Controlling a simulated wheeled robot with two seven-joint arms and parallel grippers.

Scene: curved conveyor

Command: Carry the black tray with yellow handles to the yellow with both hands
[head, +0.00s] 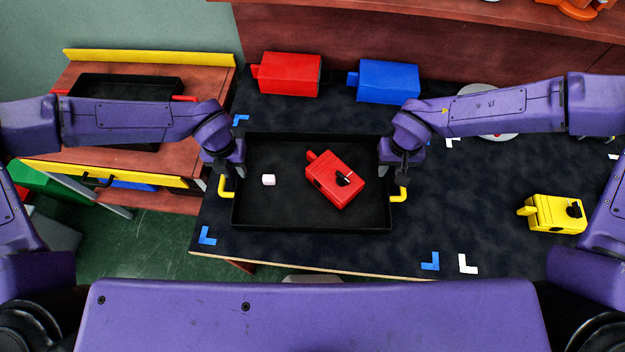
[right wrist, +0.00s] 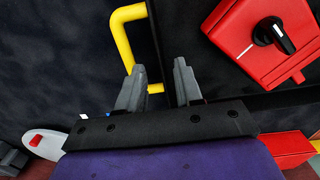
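The black tray (head: 310,226) with yellow handles lies on the dark tabletop in the middle of the head view. My right gripper (head: 401,178) is at the right yellow handle (head: 401,195). In the right wrist view its two fingers (right wrist: 158,85) are apart, with one end of the handle (right wrist: 124,38) showing between them.
A yellow box (head: 556,214) stands at the right. A red box (head: 290,74) and a blue box (head: 388,82) stand behind the tray. At the left, a wooden table with yellow edges (head: 150,59) bears another black tray (head: 120,84) with red handles. Green floor shows between the tables.

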